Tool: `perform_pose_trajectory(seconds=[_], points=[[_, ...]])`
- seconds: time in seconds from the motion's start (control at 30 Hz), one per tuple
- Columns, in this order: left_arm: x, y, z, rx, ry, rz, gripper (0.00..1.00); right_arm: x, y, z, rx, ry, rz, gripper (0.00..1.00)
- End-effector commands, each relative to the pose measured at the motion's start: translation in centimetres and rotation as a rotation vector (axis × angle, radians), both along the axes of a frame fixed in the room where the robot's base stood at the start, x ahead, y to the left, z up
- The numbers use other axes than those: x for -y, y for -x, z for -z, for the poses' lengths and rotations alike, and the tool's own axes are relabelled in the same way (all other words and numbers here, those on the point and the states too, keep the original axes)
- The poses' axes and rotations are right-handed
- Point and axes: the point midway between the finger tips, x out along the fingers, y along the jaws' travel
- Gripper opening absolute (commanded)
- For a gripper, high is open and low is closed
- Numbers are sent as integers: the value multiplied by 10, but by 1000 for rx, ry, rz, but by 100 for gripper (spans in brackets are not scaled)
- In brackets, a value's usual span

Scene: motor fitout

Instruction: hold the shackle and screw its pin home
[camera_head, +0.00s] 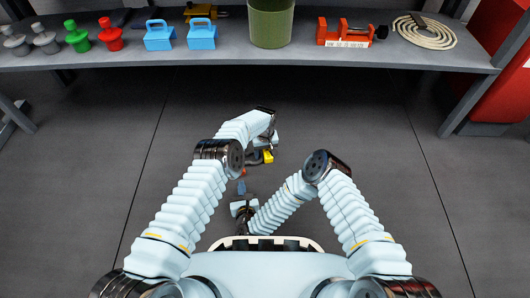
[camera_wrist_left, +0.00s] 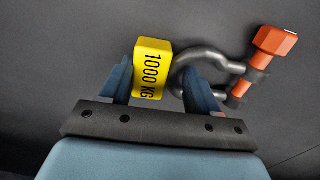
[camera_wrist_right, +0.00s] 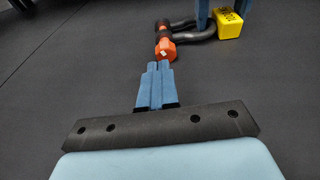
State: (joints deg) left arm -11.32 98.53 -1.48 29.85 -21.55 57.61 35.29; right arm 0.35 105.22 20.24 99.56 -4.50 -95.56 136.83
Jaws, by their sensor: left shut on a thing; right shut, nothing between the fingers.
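The dark grey shackle shows in the left wrist view (camera_wrist_left: 190,62), with a yellow tag block (camera_wrist_left: 152,68) marked 1000 KG on its bow. My left gripper (camera_wrist_left: 160,80) is shut on the shackle at the tag end of the bow. The orange pin (camera_wrist_left: 275,42) spans the shackle's two eyes; how far it is screwed in I cannot tell. In the right wrist view, its hex head (camera_wrist_right: 165,50) faces my right gripper (camera_wrist_right: 159,68). That gripper is shut and empty, its fingertips just short of the head or touching it. The head view shows the tag (camera_head: 268,157) small, with the shackle partly hidden.
A grey shelf (camera_head: 330,58) runs across the back. It carries red, green and grey knobbed parts (camera_head: 108,34), blue blocks (camera_head: 202,34), a green bin (camera_head: 271,22), an orange device (camera_head: 344,34) and a coil (camera_head: 424,32). The dark floor around my arms is clear.

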Motion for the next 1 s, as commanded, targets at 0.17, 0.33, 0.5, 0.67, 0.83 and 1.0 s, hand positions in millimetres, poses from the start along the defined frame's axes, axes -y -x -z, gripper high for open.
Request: perform_pose_trajectory(seconds=[0.17, 0.33, 0.5, 0.67, 0.83, 1.0], points=[[1, 0, 0, 3, 3, 0, 25, -5, -24, -1, 5, 0, 0, 0], [1, 0, 0, 1, 2, 0, 25, -9, -46, -1, 3, -2, 1, 0], [1, 0, 0, 1, 2, 0, 25, -12, -58, -1, 2, -2, 0, 0], [1, 0, 0, 1, 2, 0, 25, -12, -61, -1, 2, -3, 0, 0], [1, 0, 0, 0, 2, 0, 25, -12, -61, -1, 2, -2, -1, 0], [1, 0, 0, 0, 1, 0, 25, -12, -61, -1, 2, -2, -1, 0]])
